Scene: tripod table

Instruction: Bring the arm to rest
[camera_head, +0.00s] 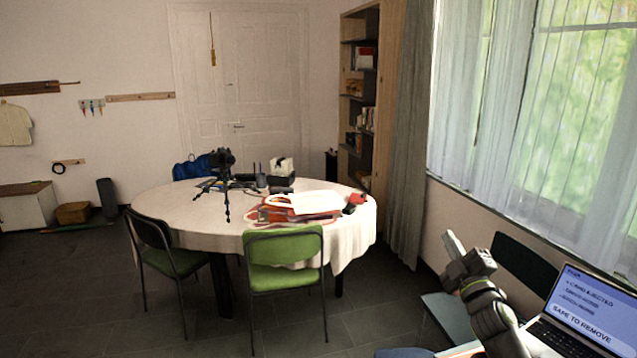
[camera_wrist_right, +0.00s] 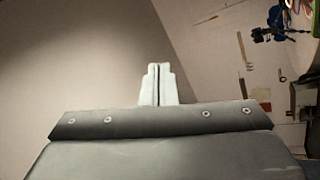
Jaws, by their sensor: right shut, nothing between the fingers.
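My right gripper (camera_head: 452,243) is raised at the lower right of the head view, in front of the wall under the window. Its fingers point up and to the left. In the right wrist view its two pale fingers (camera_wrist_right: 158,84) are together, with nothing between them. My left gripper is not in view.
A laptop (camera_head: 582,315) stands open close to my right arm, with dark and blue chairs (camera_head: 524,262) beside it. A round table (camera_head: 170,208) with a tripod (camera_head: 225,180) and red items stands further off. A green chair (camera_head: 285,262) is before it. Floor at left front is clear.

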